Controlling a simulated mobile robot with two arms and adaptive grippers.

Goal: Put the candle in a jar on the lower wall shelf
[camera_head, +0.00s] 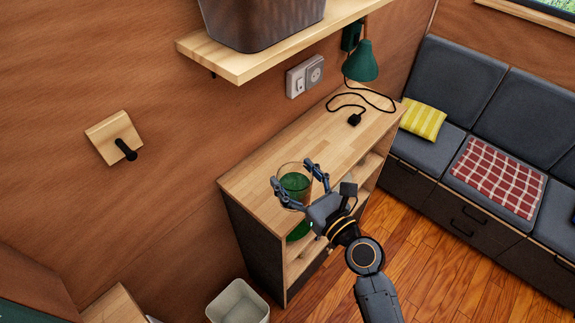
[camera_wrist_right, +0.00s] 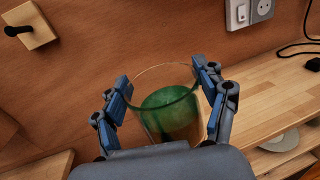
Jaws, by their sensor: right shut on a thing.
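The candle in a jar (camera_head: 294,186) is a clear glass with green wax inside. My right gripper (camera_head: 293,174) has its two fingers on either side of the glass and is shut on it, in front of or over the wooden cabinet top. In the right wrist view the candle (camera_wrist_right: 167,112) stands between the fingers of the right gripper (camera_wrist_right: 163,82), slightly tilted, its rim showing. I cannot tell whether its base touches anything. A wooden wall shelf (camera_head: 233,66) is at the top of the head view, with a dark basket on it. My left gripper is not in view.
The cabinet top (camera_head: 333,130) is mostly clear, with a black cable and plug at its far end. A green lamp (camera_head: 361,62) hangs near the shelf's right end. A wall hook (camera_head: 117,139) is at left. A pale bin (camera_head: 238,303) stands below.

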